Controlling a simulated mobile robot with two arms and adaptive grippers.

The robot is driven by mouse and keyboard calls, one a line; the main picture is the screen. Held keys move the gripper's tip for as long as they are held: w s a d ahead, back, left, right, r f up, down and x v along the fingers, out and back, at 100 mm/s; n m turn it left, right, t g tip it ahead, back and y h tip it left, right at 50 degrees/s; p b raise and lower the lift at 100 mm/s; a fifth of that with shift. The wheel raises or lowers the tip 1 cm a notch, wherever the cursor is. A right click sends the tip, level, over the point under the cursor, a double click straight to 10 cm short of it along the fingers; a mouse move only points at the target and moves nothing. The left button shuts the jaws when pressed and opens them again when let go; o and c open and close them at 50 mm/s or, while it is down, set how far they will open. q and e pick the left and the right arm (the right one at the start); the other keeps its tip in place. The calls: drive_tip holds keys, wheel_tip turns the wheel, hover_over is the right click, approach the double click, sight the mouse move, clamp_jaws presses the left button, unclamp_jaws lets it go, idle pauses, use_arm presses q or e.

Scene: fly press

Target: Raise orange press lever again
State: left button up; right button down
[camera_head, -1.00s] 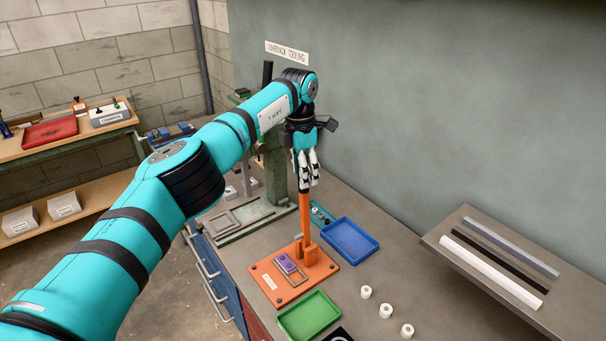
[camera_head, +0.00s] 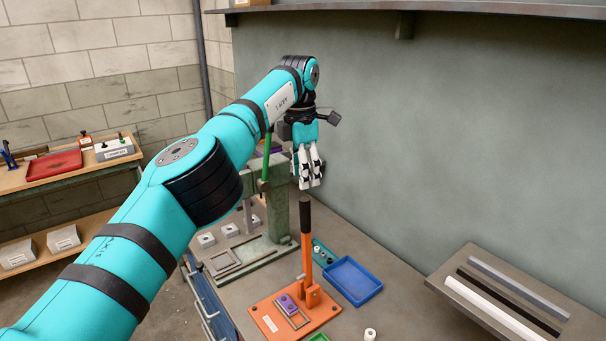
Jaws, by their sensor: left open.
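The orange press lever (camera_head: 307,250) stands nearly upright on its orange base plate (camera_head: 268,322) on the bench. Its upper end is a dark handle. A purple piece (camera_head: 288,304) lies on the base plate in front of the lever's foot. My left gripper (camera_head: 311,186) hangs pointing down just above the top of the lever, open and empty, with a small gap to the handle. My right gripper is not in view.
A green press frame (camera_head: 278,205) stands behind left. A white roller (camera_head: 370,334) stands in front. A grey wall is close behind.

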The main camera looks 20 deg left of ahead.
use_arm(q)
drive_tip(key=shift+f, duration=0.1)
drive_tip(key=shift+c, duration=1.2)
drive_tip(key=b, duration=0.2)
drive_tip(key=a+t+h+b, duration=0.1)
drive_tip(key=b, duration=0.2)
drive_tip(key=shift+w+a+f+n+t, duration=0.1)
drive_tip(key=shift+w+f+n+t, duration=0.1)
drive_tip(key=shift+f+n+t, duration=0.15)
clamp_jaws()
drive_tip(key=s+a+r+n+t+h+b, duration=0.2)
drive_tip(key=s+a+n+t+b, duration=0.3)
drive_tip(key=s+b, duration=0.85)
drive_tip(key=w+d+f+m+p, duration=0.1)
drive_tip(key=w+d+f+p, duration=0.3)
drive_tip(key=w, duration=0.5)
drive_tip(key=shift+w+f+h+p, duration=0.2)
drive_tip(key=shift+f+h+p, duration=0.1)
drive_tip(key=shift+f+p, duration=1.2)
